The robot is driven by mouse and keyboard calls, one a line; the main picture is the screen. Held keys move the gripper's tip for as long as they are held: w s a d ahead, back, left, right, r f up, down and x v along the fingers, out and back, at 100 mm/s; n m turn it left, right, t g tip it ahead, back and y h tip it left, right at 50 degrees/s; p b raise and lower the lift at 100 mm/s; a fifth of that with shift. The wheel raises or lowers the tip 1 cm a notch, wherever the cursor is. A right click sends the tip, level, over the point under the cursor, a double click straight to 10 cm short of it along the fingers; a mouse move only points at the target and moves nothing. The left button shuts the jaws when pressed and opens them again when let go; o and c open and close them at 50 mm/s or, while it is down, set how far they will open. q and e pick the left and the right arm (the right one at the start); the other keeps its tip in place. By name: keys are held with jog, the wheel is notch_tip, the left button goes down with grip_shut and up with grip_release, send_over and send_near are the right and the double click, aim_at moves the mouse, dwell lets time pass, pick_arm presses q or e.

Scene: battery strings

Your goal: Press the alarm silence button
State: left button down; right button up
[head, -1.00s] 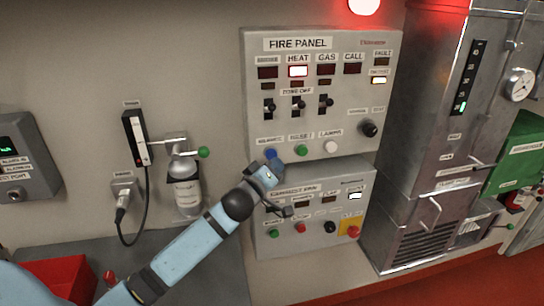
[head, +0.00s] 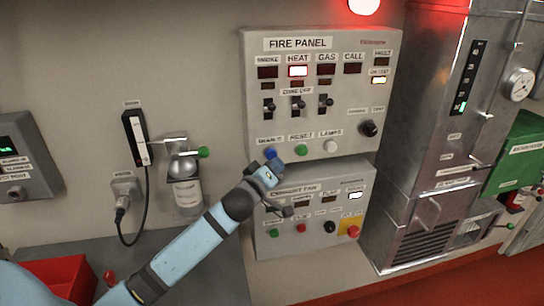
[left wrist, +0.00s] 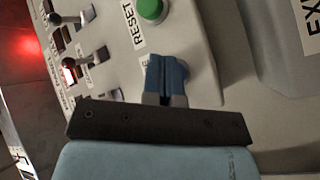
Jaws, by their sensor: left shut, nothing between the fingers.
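The fire panel (head: 346,112) is a grey box on the wall with a lit HEAT lamp (head: 298,71). Its lower row has a blue button (head: 270,153) labelled SILENCE, a green RESET button (head: 301,150) and a white LAMPS button (head: 331,146). My left gripper (head: 273,166) is shut and empty, with its tips at or just in front of the blue button. In the left wrist view the shut blue fingertips (left wrist: 166,76) point at the panel and hide the button. The green reset button (left wrist: 151,10) shows just beyond them. I cannot tell whether the tips touch the button.
An exhaust fan panel (head: 310,212) with several buttons sits directly below. A steel cabinet (head: 425,110) stands to the right. A cylinder (head: 187,190) with a green-tipped lever hangs to the left. A red bin (head: 60,280) sits on the counter. A red light (head: 364,4) glows above.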

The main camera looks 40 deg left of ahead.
dwell(0.8)
pick_arm(q)
jog(key=shift+w+a, duration=0.25)
jog(key=shift+a, duration=0.1)
jog(key=shift+w+a, duration=0.45)
jog(key=shift+a, duration=0.05)
dwell(1.0)
jog(key=shift+s+d+p, duration=0.1)
jog(key=shift+p, duration=0.2)
jog(key=shift+s+d, duration=0.6)
jog(key=shift+d, duration=0.1)
jog(key=shift+s+d+p, duration=0.5)
jog(key=shift+s+d, duration=1.15)
jog(key=shift+d, duration=0.3)
